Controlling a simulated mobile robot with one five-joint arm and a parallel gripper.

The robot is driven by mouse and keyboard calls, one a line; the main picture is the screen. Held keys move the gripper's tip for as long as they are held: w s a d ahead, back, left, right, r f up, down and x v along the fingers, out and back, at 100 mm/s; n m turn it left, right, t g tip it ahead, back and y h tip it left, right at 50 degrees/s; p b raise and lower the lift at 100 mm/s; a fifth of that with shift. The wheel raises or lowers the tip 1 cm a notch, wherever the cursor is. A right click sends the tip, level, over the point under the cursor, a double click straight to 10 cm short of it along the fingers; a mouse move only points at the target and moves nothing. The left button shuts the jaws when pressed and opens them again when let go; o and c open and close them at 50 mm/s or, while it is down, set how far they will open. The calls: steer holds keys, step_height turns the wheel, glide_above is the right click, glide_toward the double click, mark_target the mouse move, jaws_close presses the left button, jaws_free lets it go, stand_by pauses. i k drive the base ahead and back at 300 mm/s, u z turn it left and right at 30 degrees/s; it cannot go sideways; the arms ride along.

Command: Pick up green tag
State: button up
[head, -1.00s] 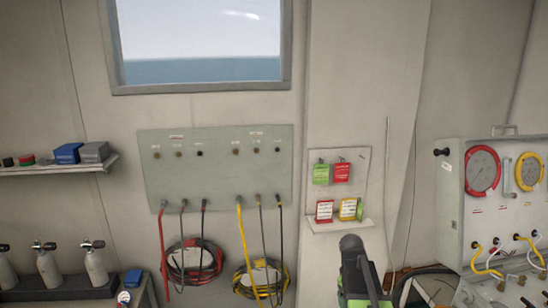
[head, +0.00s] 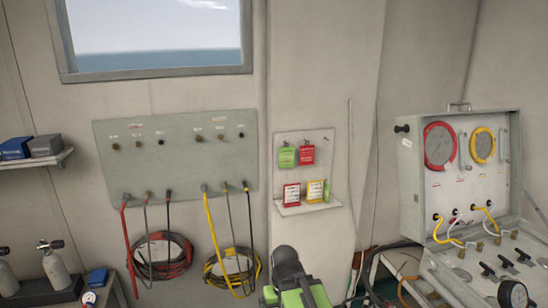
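A green tag (head: 287,157) hangs at the upper left of a small pale tag board (head: 322,141) on the wall. A red tag (head: 307,154) hangs right beside it. Below, a red and white tag (head: 291,194) and a yellow and white tag (head: 314,191) stand on the board's ledge. A narrow green piece (head: 327,190) shows at the right edge of the yellow tag; I cannot tell if it is another tag. My green and black arm shows at the bottom middle, below the board and apart from it. Its gripper fingers are not visible.
A hose panel (head: 175,155) with coiled red hoses (head: 160,256) and yellow hoses (head: 230,267) is left of the board. A gauge case (head: 455,185) and a panel with valves and hoses stand at right. Air cylinders (head: 60,270) are at lower left.

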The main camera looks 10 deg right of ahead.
mark_target(286, 155)
steer(key=u, duration=0.3)
steer(key=k, duration=1.15)
steer(key=u, duration=1.15)
steer(key=i, duration=1.5)
steer(key=z, duration=0.2)
steer(key=i, duration=1.05)
steer(key=z, duration=1.25)
steer(key=i, duration=0.7)
steer(key=z, duration=0.35)
